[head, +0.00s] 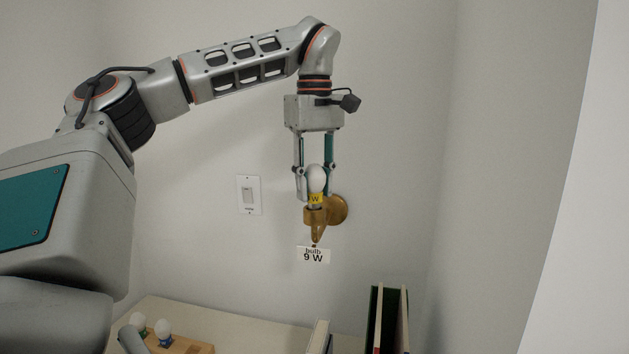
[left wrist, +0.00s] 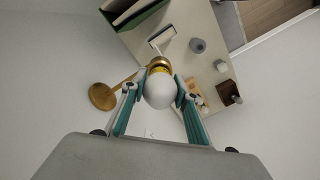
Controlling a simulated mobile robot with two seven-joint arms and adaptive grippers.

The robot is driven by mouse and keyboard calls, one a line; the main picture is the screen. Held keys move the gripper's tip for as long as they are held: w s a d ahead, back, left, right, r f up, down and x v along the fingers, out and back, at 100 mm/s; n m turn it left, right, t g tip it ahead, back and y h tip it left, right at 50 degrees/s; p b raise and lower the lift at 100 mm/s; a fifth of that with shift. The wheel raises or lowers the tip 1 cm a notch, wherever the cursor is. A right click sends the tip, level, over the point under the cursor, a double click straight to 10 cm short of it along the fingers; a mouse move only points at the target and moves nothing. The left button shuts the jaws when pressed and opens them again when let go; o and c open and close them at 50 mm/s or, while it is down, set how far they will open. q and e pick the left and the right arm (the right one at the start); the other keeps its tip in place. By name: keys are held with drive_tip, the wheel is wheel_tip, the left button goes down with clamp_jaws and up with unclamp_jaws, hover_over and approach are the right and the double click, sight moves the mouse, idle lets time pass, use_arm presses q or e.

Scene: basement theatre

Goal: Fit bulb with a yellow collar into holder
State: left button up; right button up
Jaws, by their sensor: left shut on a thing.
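The bulb with a yellow collar (head: 316,181) is upright in the head view, its white globe between the fingers of my left gripper (head: 316,184), which is shut on it. The bulb also fills the middle of the left wrist view (left wrist: 159,90). The brass holder (head: 317,217) is fixed to the wall by a round plate, and a "bulb 9 W" label hangs below it. The bulb's lower end is at the holder's cup; I cannot tell how deep it sits. In the left wrist view the brass holder (left wrist: 103,96) shows beyond the bulb. My right gripper is not in view.
A light switch (head: 249,195) is on the wall left of the holder. Below, a shelf (head: 237,323) carries a wooden block (head: 190,346) with two more bulbs (head: 164,328) and upright books (head: 387,318).

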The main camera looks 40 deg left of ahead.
use_arm(q)
drive_tip(key=shift+f, duration=0.5)
drive_tip(key=o, duration=1.1)
drive_tip(key=shift+o, duration=0.2)
wheel_tip(320, 180, up, 12)
drive_tip(key=shift+f, duration=0.1)
